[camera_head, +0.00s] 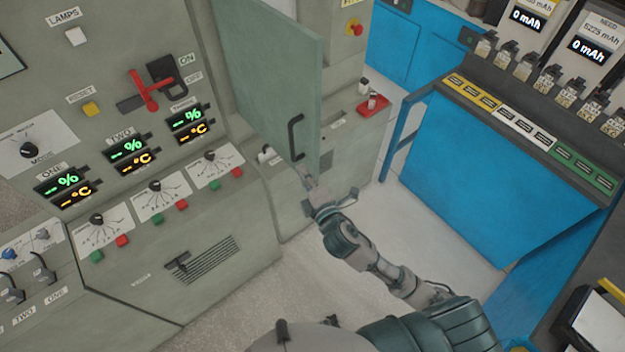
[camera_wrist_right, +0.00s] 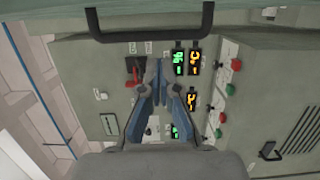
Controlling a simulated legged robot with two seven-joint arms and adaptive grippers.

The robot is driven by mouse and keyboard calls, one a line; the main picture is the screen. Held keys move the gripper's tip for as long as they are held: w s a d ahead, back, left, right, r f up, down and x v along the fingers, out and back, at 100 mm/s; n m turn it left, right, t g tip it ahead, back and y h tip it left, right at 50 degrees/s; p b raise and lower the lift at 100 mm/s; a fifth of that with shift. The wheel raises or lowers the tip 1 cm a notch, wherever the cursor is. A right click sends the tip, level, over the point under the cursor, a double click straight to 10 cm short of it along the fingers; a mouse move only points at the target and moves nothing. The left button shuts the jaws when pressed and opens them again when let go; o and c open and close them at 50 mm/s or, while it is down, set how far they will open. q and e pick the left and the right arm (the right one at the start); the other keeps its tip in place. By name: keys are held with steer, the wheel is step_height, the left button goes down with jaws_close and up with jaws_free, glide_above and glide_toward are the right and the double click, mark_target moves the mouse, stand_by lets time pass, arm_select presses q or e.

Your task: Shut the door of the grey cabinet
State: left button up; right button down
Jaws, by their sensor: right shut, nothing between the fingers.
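The grey-green cabinet door (camera_head: 270,80) stands open in the head view, swung out from the grey cabinet (camera_head: 338,75). Its black handle (camera_head: 295,137) is on the door's outer face near the free edge. In the wrist view the black handle (camera_wrist_right: 150,38) crosses the top of the picture, beyond the fingertips. My right gripper (camera_head: 305,177) is shut and empty, just below the door's lower corner and the handle. It also shows in the wrist view (camera_wrist_right: 160,75), with its fingers together. Whether it touches the door cannot be told. My left gripper is not in view.
A grey control panel with dials, displays and a red switch (camera_head: 145,98) stands at the left. A blue battery bench (camera_head: 490,165) stands at the right, with a blue rail (camera_head: 393,140) beside it. The light floor (camera_head: 420,235) between them is clear.

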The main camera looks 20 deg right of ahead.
mark_target(310, 154)
steer(key=w+d, duration=0.2)
steer(key=w+d+p, duration=0.1)
steer(key=w+d, duration=0.1)
steer(key=w, duration=0.1)
steer(key=shift+w+f, duration=0.1)
steer(key=shift+w, duration=0.1)
steer(key=shift+a, duration=0.25)
